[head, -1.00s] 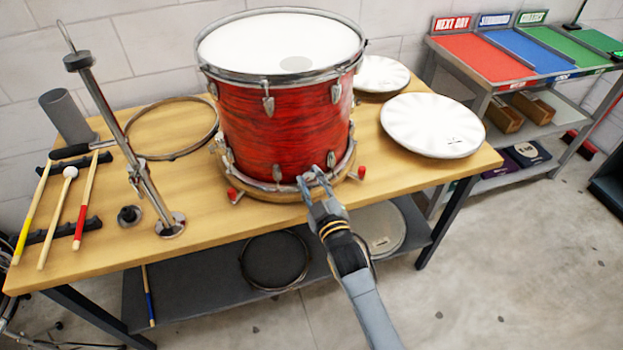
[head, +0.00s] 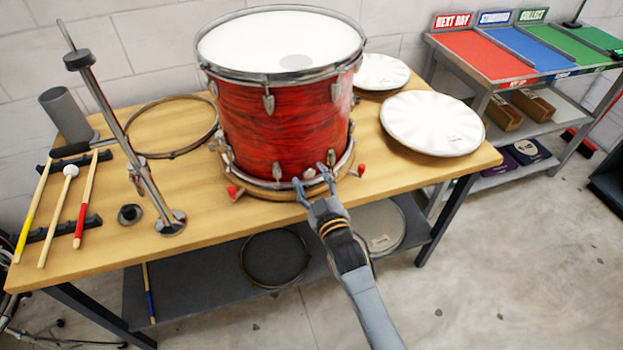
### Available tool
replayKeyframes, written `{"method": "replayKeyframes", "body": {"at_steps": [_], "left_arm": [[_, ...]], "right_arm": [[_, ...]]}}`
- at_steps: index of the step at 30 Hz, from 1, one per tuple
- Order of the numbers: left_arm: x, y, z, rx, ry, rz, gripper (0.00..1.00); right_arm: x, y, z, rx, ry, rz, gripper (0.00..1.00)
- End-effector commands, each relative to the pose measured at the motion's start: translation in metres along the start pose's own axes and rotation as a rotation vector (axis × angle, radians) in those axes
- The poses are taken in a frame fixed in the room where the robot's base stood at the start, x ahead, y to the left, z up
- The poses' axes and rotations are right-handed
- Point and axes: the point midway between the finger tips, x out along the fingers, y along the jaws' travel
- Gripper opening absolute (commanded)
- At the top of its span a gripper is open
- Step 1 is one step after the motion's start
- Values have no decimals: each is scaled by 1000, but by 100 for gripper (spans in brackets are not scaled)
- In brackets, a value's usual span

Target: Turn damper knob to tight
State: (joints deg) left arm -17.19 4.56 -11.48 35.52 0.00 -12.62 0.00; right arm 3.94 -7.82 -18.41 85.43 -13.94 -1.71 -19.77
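A red drum (head: 280,120) with a white head and metal rims stands on the wooden bench. A small pale round knob (head: 309,173) shows low on the drum's front, near the bottom hoop; I take it for the damper knob. Its markings are too small to read. My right gripper (head: 311,176) is at the drum's lower front edge, its two fingers spread, one on each side of the knob. Whether a finger touches the knob I cannot tell. My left gripper is not in view.
The drum stands in a ring with red-tipped feet (head: 234,191). White drum heads (head: 432,123) lie to the right.

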Motion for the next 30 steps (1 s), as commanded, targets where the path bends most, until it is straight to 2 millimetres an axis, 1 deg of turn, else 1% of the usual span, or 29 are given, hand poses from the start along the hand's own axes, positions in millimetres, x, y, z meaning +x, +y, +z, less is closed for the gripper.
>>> {"method": "replayKeyframes", "body": {"at_steps": [5,8,11,18,21,25,30], "left_arm": [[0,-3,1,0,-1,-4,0],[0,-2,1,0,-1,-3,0],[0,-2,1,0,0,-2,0],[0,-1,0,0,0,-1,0],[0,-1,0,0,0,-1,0],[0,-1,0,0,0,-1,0],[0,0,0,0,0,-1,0]], "right_arm": [[-1,0,0,-1,1,1,53],[-9,0,1,-1,-1,0,53],[-24,0,0,-1,0,0,53],[-77,0,1,-1,-1,-1,53],[-95,0,1,0,-1,-1,53],[-111,0,1,-1,-1,0,53],[-120,0,0,0,1,1,53]]}}
